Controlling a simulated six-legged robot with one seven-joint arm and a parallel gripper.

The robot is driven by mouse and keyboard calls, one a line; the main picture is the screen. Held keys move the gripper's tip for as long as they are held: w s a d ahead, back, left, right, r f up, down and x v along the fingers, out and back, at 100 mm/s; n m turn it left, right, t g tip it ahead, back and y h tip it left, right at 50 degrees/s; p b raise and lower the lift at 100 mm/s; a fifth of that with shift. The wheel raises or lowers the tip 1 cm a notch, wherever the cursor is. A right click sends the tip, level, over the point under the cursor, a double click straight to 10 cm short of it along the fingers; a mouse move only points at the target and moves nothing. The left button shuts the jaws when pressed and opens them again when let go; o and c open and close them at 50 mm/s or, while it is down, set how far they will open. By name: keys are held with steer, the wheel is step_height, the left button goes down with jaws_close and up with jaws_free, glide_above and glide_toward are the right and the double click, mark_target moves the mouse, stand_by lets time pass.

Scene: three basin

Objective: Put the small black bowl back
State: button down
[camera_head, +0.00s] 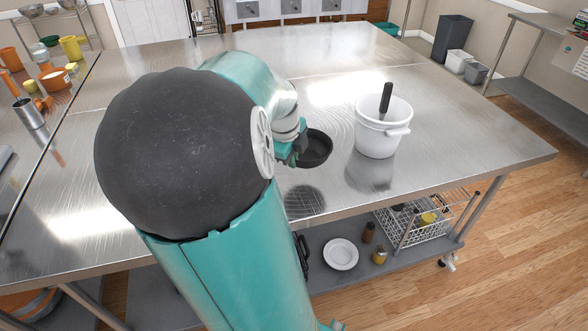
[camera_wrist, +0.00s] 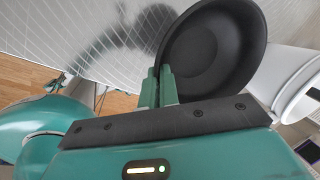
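The small black bowl (camera_head: 318,150) is at the end of my arm in the head view, left of the white bucket. A dark reflection lies on the steel below it, so it appears raised off the table. In the wrist view the bowl (camera_wrist: 212,48) is tilted, with its empty inside showing. My gripper (camera_wrist: 163,86) has its two green fingers close together at the bowl's rim, apparently pinching it. In the head view my gripper (camera_head: 297,152) is partly hidden by my arm.
The white bucket (camera_head: 371,134) with a black-handled tool stands on the steel table (camera_head: 455,130). The table is clear around it. A lower shelf holds a white plate (camera_head: 341,254), bottles and a wire basket (camera_head: 420,233). Cups and an orange bowl (camera_head: 55,79) stand at the left.

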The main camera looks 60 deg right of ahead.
steer(key=shift+w+d+f, duration=0.25)
steer(key=shift+d+f, duration=0.4)
steer(key=shift+f, duration=0.2)
steer(key=shift+w+d+f, duration=0.25)
steer(key=shift+d+f, duration=0.4)
steer(key=shift+f, duration=0.2)
steer(key=shift+a+x, duration=0.2)
steer(key=shift+x, duration=0.65)
steer(key=shift+a+x, duration=0.15)
steer(key=shift+x, duration=0.65)
steer(key=shift+w+f, duration=0.1)
steer(key=shift+f, duration=0.05)
steer(key=c, duration=1.6)
jaws_free()
steer(key=shift+f, duration=0.1)
steer(key=shift+c, duration=0.2)
steer(key=v, duration=0.8)
steer(key=shift+w+r, duration=0.15)
steer(key=shift+r, duration=0.25)
steer(key=shift+v, duration=1.75)
